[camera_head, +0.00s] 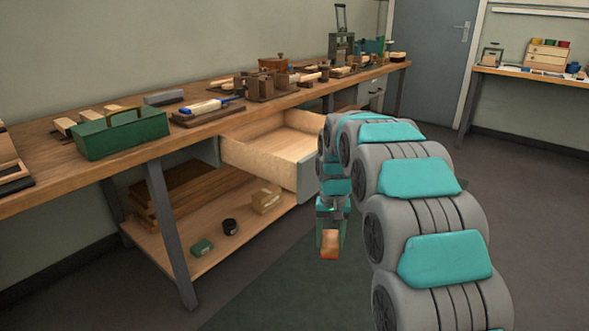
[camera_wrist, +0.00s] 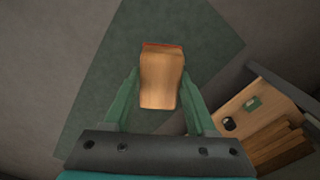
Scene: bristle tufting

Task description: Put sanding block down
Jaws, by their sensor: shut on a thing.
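The sanding block (camera_wrist: 161,80) is a light wooden block with a thin red-orange layer at its far end. My gripper (camera_wrist: 160,92) is shut on it, with one green finger on each side. In the head view the block (camera_head: 330,244) hangs below my gripper (camera_head: 331,222), in the air over the floor in front of the bench. The workbench (camera_head: 50,187) stands to the left with a wooden top. An open, apparently empty drawer (camera_head: 265,160) sticks out from it, behind and left of my gripper.
A green toolbox (camera_head: 122,134), a blue-handled tool on a board (camera_head: 207,108) and several wooden items crowd the bench top. The lower shelf (camera_head: 185,255) holds a green box (camera_head: 202,247), a black roll (camera_head: 229,226) and boards. A dark green mat (camera_head: 270,285) lies on clear floor.

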